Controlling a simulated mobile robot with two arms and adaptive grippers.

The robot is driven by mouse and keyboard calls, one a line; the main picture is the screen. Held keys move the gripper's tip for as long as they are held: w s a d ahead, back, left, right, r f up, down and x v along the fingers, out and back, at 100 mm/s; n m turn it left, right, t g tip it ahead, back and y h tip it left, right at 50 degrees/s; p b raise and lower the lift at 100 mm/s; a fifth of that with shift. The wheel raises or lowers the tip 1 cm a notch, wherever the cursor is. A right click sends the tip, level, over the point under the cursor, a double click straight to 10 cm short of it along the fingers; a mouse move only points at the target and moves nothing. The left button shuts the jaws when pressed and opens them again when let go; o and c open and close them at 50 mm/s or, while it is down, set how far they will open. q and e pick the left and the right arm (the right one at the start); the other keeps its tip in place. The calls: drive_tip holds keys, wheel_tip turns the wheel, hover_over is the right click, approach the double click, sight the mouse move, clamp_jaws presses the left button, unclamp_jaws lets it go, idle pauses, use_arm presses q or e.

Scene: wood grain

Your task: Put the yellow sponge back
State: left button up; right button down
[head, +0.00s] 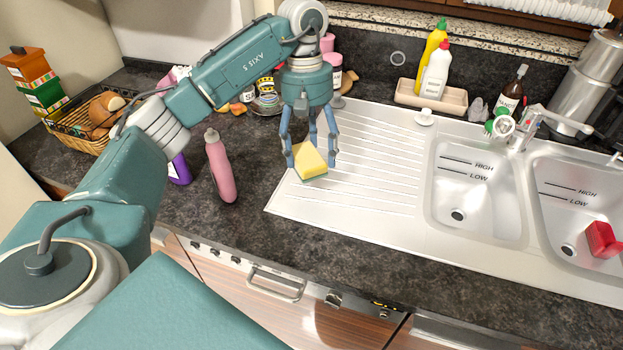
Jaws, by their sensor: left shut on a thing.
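The yellow sponge (308,160) has a darker green underside. It is between the fingers of my left gripper (312,163), which is shut on it. The gripper points down over the left end of the white ribbed drainboard (375,165). I cannot tell whether the sponge touches the drainboard or hangs just above it. My right gripper is not in view.
A beige tray (456,108) holds a yellow bottle (431,55) and a white bottle (436,72) behind the drainboard. Two sink basins lie right; a red object (602,240) is in the far one. A pink bottle (220,170) stands left. The drainboard's middle is clear.

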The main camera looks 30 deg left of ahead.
use_arm(q)
wheel_tip(320, 180, down, 8)
drive_tip(key=shift+f+p, duration=0.15)
drive_tip(key=shift+p, duration=0.8)
drive_tip(key=shift+f, duration=0.1)
drive_tip(key=shift+f, duration=0.2)
drive_tip(key=o, duration=1)
drive_tip(key=shift+r, duration=0.1)
